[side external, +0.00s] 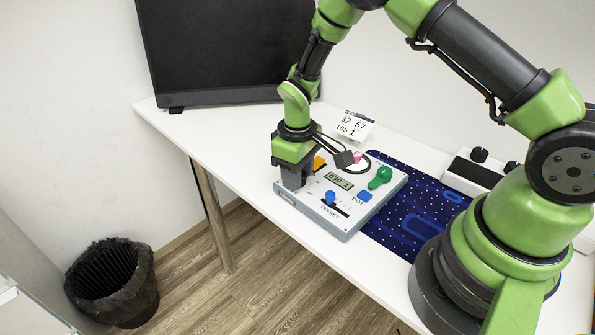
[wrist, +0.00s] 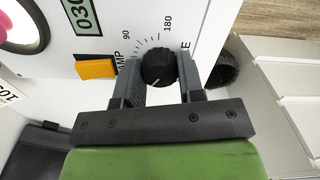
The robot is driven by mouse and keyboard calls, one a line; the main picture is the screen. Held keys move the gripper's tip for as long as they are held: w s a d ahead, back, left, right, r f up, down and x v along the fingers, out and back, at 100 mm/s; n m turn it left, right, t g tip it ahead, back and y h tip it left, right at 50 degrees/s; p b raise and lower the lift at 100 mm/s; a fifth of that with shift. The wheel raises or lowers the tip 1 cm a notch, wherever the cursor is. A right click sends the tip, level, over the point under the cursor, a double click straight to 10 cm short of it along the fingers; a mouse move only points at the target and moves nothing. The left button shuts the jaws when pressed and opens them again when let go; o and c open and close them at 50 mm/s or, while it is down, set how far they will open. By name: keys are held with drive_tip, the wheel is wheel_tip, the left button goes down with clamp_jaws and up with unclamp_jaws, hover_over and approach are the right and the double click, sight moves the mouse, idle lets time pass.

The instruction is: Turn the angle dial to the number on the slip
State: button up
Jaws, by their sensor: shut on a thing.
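A black dial (wrist: 157,67) with a white pointer line sits on the panel box (side external: 335,228); its pointer aims down-left in the wrist view, and 90 and 180 are printed beside it. My gripper (wrist: 159,62) has a finger on each side of the dial and is shut on it. In the side view my gripper (side external: 293,184) covers the dial at the box's left end. The box's display (side external: 339,181) seems to read 030 1; the wrist view cuts it off. A white slip (side external: 354,126) stands behind the box, reading 32 57 above 105 1.
The box also carries an orange switch (wrist: 97,68), a green knob (side external: 380,177), a blue slider (side external: 330,198) and a blue button (side external: 365,196). A starry blue mat (side external: 415,205) and a white device (side external: 470,172) lie to the right. A dark monitor (side external: 225,50) stands behind.

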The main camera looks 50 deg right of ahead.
drive_tip(key=m, duration=1.1)
drive_tip(key=shift+m, duration=1.8)
drive_tip(key=o, duration=0.9)
wheel_tip(320, 180, up, 10)
drive_tip(key=shift+r, duration=0.1)
